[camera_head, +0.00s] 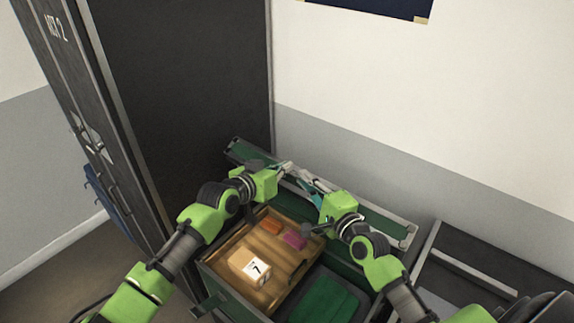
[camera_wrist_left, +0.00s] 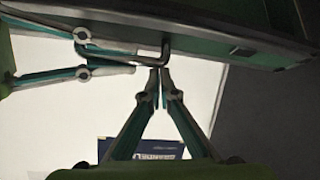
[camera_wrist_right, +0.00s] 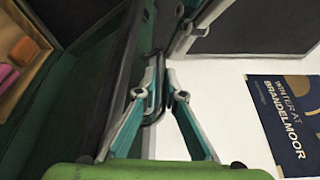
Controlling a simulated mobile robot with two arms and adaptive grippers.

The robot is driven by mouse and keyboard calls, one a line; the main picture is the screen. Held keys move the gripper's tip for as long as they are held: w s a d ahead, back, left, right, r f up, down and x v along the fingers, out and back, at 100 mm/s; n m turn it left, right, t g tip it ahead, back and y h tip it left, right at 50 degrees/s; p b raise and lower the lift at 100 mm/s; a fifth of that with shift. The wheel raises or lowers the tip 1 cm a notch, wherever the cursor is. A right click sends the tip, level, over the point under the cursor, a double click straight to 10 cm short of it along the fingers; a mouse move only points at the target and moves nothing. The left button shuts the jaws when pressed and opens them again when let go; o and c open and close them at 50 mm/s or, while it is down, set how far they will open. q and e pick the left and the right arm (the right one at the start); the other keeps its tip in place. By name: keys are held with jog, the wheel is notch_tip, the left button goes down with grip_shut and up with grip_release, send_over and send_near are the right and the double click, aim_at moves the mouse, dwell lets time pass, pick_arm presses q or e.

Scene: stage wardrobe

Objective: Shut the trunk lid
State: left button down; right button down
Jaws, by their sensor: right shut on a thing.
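The trunk (camera_head: 212,270) stands open below me. Its green lid (camera_head: 375,226) is raised along the back, near the wall. My right gripper (camera_head: 303,180) is shut on the lid's dark handle (camera_wrist_right: 158,112), a bent bar that shows between its fingertips (camera_wrist_right: 160,76) in the right wrist view. My left gripper (camera_head: 285,169) is at the other end of the handle. Its fingertips (camera_wrist_left: 159,74) are close together at the bar in the left wrist view; whether they grip it is unclear. The two grippers are close side by side.
A wooden tray (camera_head: 231,242) in the trunk holds a numbered box (camera_head: 249,266), an orange block (camera_head: 272,227) and a pink block (camera_head: 294,239). A tall dark cabinet (camera_head: 185,90) stands left; a dark case (camera_head: 470,258) stands right.

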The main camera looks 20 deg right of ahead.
jog(key=shift+r, duration=0.1)
pick_arm(q)
jog(key=shift+s+a+f, duration=0.35)
jog(key=shift+a+f, duration=0.25)
jog(key=shift+a, duration=0.1)
pick_arm(e)
jog(key=shift+w+d, duration=0.1)
jog(key=shift+d, duration=0.05)
jog(key=c, duration=2.4)
grip_release()
